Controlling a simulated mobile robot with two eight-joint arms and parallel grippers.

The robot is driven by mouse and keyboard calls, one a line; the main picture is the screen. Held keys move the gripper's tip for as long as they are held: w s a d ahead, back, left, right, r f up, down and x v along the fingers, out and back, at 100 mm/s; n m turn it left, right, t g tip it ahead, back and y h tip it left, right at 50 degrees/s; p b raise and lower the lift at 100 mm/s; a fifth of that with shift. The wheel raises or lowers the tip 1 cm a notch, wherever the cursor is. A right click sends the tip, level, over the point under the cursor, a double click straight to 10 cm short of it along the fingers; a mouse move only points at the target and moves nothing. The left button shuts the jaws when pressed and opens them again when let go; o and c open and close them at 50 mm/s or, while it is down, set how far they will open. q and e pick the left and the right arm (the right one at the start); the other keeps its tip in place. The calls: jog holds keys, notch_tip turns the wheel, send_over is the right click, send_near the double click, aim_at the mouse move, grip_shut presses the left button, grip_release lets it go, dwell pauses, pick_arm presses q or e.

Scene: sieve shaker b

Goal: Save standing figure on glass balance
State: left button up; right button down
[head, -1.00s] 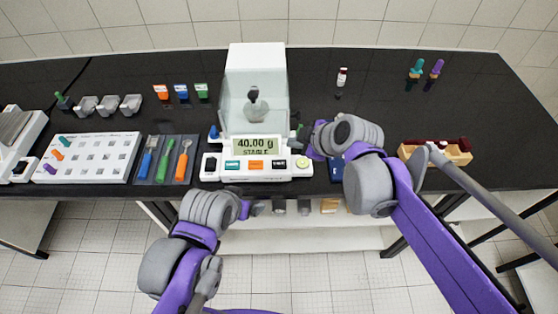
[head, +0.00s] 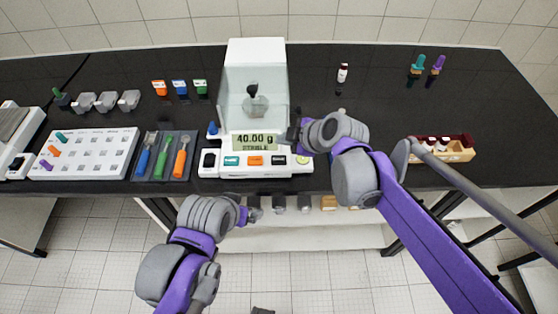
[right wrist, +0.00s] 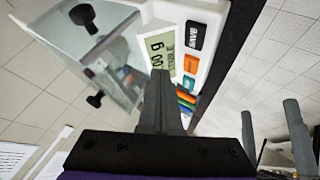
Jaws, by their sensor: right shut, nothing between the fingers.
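The glass balance (head: 210,165) stands near the front edge of the bench. Its display (head: 255,142) reads 40.00 g, STABLE; it also shows in the right wrist view (right wrist: 160,52). A dark-topped clear vessel (head: 256,106) is inside the glass housing. The black SAVE key (right wrist: 195,37) is in the key row, beside an orange key (right wrist: 191,63). My right gripper (head: 291,133) is shut and empty, apparently above the right part of the balance front; its fingers (right wrist: 162,78) overlap the display in the right wrist view. My left gripper (head: 254,213) is in front of the bench, its fingers unclear.
A tool tray (head: 160,178) with several coloured tools and a white rack (head: 105,168) lie left of the balance. A wooden box (head: 462,155) is at the right. A small bottle (head: 342,73) stands behind. The bench between bottle and box is mostly clear.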

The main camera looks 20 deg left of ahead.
jog(key=b, duration=0.2)
send_over(283, 161)
jog(key=f, duration=0.4)
jog(key=shift+s+f, duration=0.2)
jog(key=shift+w+f, duration=0.1)
jog(key=shift+f, duration=0.4)
pick_arm(q)
jog(key=f, duration=0.1)
jog(key=s+f, duration=0.1)
jog(key=f, duration=0.1)
jog(key=s+f, duration=0.1)
jog(key=shift+f, duration=0.15)
jog(key=shift+w, duration=0.1)
pick_arm(e)
jog(key=shift+f, duration=0.15)
dwell(0.3)
pick_arm(q)
jog(key=shift+f+b, duration=0.25)
jog(key=shift+b, duration=0.1)
pick_arm(e)
jog(key=shift+f, duration=0.3)
